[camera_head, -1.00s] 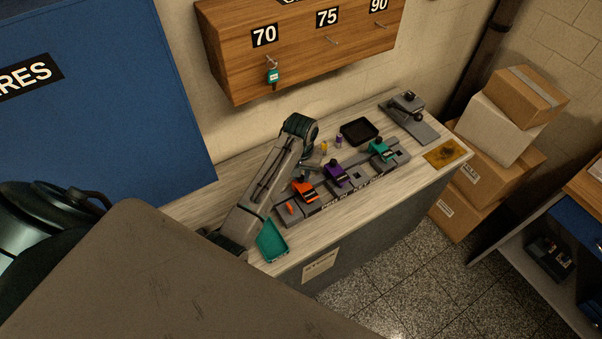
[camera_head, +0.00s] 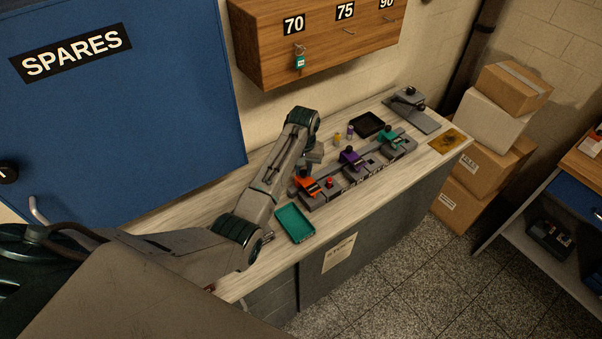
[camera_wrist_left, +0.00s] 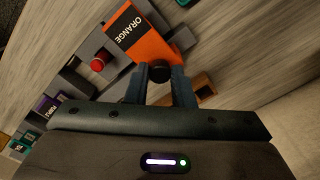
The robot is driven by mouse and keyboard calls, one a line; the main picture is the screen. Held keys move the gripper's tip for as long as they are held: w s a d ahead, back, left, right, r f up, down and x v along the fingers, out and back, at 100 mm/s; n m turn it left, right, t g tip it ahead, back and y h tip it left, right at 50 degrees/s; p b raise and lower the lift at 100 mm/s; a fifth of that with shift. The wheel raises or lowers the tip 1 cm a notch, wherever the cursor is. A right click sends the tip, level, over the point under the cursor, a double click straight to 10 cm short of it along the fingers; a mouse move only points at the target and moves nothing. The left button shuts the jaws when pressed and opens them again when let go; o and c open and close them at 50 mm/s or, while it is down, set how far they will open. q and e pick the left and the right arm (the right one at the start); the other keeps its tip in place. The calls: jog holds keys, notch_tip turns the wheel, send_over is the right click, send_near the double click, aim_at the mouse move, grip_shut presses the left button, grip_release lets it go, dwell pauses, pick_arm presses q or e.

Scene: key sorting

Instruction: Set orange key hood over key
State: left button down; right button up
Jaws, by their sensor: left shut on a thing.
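The orange hood (camera_head: 306,185), a block with a black knob, is at the left end of the grey key rack (camera_head: 349,181) in the head view. In the left wrist view the hood (camera_wrist_left: 144,38) shows its ORANGE label. My left gripper (camera_wrist_left: 160,88) is shut on the hood's black knob (camera_wrist_left: 160,71); it also shows in the head view (camera_head: 296,184). A red round-topped piece (camera_wrist_left: 100,60) stands beside the hood on the rack. No orange key shows; what is under the hood is hidden. My right gripper is not in view.
Purple (camera_head: 351,157) and teal (camera_head: 391,138) hoods stand farther along the rack. A teal tray (camera_head: 295,224) lies in front of its left end, and a black tray (camera_head: 367,124) lies behind it. Small yellow and purple pieces stand behind the rack.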

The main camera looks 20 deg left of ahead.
pick_arm(q)
jog(key=shift+s+a+f, duration=0.1)
jog(key=shift+a, duration=0.05)
jog(key=c, duration=1.7)
grip_release()
jog(key=o, duration=0.4)
jog(key=shift+o, duration=0.2)
jog(key=shift+a, duration=0.1)
jog(key=shift+r, duration=0.45)
notch_tip(320, 180, up, 6)
jog(key=b, duration=0.2)
jog(key=shift+r+b, duration=0.15)
jog(key=shift+b, duration=0.15)
notch_tip(320, 180, up, 4)
jog(key=shift+s+f+p, duration=0.1)
jog(key=shift+p, duration=0.45)
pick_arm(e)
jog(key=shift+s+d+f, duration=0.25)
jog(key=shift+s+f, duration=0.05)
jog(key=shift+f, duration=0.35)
